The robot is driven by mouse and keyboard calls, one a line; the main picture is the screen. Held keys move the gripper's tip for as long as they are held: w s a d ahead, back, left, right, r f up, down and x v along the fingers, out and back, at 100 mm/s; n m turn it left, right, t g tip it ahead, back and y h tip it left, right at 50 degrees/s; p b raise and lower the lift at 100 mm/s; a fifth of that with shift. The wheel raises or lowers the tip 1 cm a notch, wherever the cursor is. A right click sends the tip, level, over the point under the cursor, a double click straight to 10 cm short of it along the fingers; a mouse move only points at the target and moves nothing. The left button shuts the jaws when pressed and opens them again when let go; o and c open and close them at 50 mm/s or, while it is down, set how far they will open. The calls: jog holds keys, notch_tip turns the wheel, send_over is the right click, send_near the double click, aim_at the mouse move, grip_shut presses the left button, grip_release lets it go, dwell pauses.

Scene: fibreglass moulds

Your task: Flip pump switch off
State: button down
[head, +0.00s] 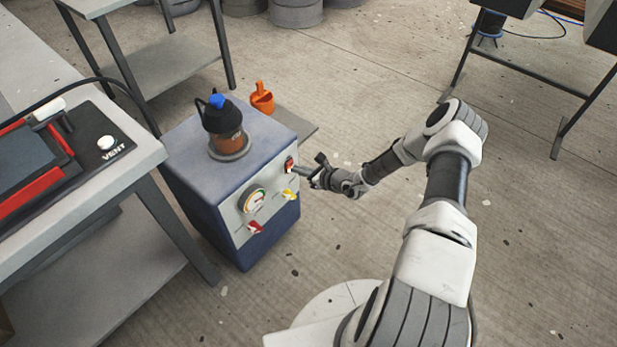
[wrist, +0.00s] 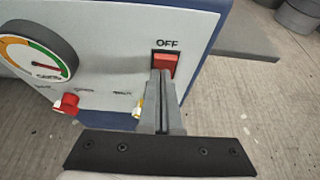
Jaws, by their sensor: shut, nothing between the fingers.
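The pump is a blue box (head: 185,155) with a light grey front panel (head: 238,215), standing on the floor. Its red switch (wrist: 165,62) sits under the word OFF at the panel's upper right in the wrist view; in the head view the switch (head: 289,164) is at the panel's upper right corner. My gripper (wrist: 163,75) is shut and empty, its fingertips at the lower edge of the red switch and covering part of it. In the head view my gripper (head: 299,170) reaches the panel from the right. Whether the tips touch the switch I cannot tell.
A round gauge (wrist: 38,55), a red valve handle (wrist: 68,103) and a yellow valve handle (wrist: 138,108) share the panel. A bottle (head: 222,118) with a blue cap stands on top. A table (head: 150,150) with a VENT button (head: 106,143) is at left. Floor right is open.

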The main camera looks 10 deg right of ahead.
jog(key=shift+w+a+r, duration=0.1)
jog(key=shift+w+a, duration=0.1)
jog(key=shift+w, duration=0.05)
jog(key=shift+r, duration=0.1)
jog(key=shift+w+a+r+p, duration=0.15)
jog(key=shift+p, duration=0.4)
jog(key=shift+w+g+p, duration=0.1)
jog(key=shift+g+p, duration=0.2)
jog(key=shift+g, duration=0.1)
jog(key=shift+f, duration=0.2)
jog(key=shift+r+p, duration=0.55)
jog(key=shift+r, duration=0.35)
